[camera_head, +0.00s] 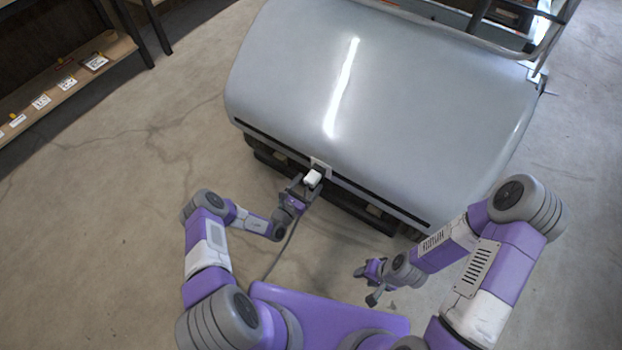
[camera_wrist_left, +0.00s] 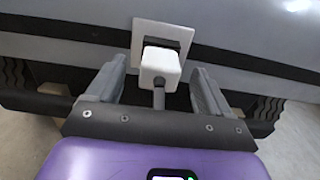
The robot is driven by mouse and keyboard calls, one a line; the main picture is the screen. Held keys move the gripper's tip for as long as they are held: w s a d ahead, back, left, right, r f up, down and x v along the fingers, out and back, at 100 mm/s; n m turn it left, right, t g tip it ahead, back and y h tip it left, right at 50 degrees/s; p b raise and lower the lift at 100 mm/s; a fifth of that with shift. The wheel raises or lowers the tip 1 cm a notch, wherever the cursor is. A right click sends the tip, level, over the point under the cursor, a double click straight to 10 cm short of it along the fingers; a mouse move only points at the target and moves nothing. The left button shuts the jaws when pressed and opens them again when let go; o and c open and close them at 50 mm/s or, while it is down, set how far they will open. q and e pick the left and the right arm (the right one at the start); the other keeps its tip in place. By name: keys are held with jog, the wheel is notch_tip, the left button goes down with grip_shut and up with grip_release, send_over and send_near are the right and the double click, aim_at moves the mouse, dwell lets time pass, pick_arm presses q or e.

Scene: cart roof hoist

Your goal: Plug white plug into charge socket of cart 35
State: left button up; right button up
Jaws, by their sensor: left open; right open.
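The white plug (camera_wrist_left: 159,66) sits at the charge socket (camera_wrist_left: 181,33), a pale square plate with a dark opening on the cart's front. The plug covers part of the opening, and how deep it sits is hidden. It also shows in the head view (camera_head: 312,178). My left gripper (camera_wrist_left: 157,88) is open, its fingers on either side of the plug with gaps to it. The plug's grey cable runs back between the fingers. The cart (camera_head: 400,95) has a rounded grey body; no number is readable. My right gripper (camera_head: 366,283) is open and empty, low in front of the cart.
A dark strip (camera_wrist_left: 60,28) runs along the cart's front edge, with black tyres below it. A shelf with price labels (camera_head: 66,84) stands at the upper left. The cable (camera_head: 283,250) hangs toward my base. The concrete floor at left is clear.

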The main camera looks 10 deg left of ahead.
aim_at(308, 184)
pick_arm(q)
jog(key=shift+p+v, duration=0.55)
jog(key=shift+v, duration=1.75)
